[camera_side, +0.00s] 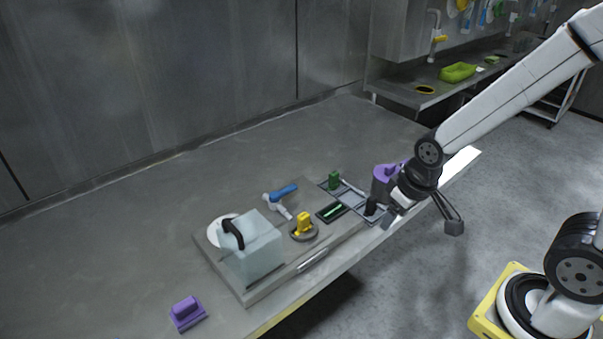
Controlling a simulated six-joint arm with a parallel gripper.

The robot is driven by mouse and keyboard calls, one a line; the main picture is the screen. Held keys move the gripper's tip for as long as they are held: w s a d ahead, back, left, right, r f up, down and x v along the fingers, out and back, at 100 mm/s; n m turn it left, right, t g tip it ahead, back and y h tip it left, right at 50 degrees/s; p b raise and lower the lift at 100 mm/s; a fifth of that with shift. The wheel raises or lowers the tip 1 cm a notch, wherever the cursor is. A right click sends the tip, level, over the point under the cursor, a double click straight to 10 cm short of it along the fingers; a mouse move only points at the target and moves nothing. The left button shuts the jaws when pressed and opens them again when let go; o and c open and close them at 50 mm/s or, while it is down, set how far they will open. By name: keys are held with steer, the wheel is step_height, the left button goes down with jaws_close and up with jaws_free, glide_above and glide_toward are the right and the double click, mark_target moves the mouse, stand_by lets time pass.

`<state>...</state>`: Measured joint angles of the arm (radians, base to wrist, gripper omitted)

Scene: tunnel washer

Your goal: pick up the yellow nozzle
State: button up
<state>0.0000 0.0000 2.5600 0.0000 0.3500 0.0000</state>
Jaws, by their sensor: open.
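The yellow nozzle (304,222) stands in a dark round base near the front edge of the grey board on the bench, right of a translucent box. My gripper (423,222) is at the right, by the bench's front edge, well apart from the nozzle. Its two fingers are spread wide with nothing seen between them, and one finger hangs out over the floor.
The translucent box (255,253) with a black handle stands left of the nozzle. A blue-and-white spray piece (281,194) lies behind it. A black tray with a green item (333,211) and a purple item (382,178) lie towards my gripper. A purple block (186,311) sits front left.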

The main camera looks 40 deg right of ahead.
steer(key=r+n+g+y, duration=0.1)
steer(key=r+n+g, duration=0.15)
steer(key=n, duration=1.55)
glide_above(304, 215)
steer(key=shift+d+f, duration=0.45)
steer(key=shift+f, duration=0.1)
steer(key=shift+a+f, duration=0.2)
steer(key=shift+f, duration=1)
steer(key=shift+f, duration=0.1)
